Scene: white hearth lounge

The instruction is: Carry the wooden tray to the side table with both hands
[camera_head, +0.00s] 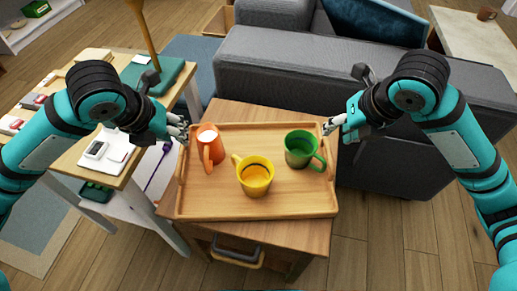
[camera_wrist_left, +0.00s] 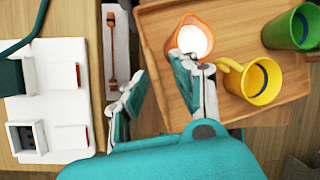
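The wooden tray (camera_head: 215,205) lies flat on a small wooden table (camera_head: 285,238). It holds an orange mug (camera_head: 209,150), a yellow mug (camera_head: 255,179) and a green mug (camera_head: 299,153), all upright. The tray has raised handles at its left and right ends. My left gripper (camera_head: 180,128) is near the tray's far left corner. In the left wrist view its fingers (camera_wrist_left: 155,98) are apart, with the tray's left edge (camera_wrist_left: 150,60) between them in the picture; contact is not clear. My right gripper (camera_head: 336,127) looks open and empty by the far right corner.
A cluttered wooden table (camera_head: 130,155) stands at the left, with a white device (camera_head: 96,149) and a lamp (camera_head: 143,30). A grey sofa (camera_head: 290,75) stands behind the tray. A pale table (camera_head: 470,40) with a brown mug (camera_head: 487,13) is at the far right. Bare floor shows at the front right.

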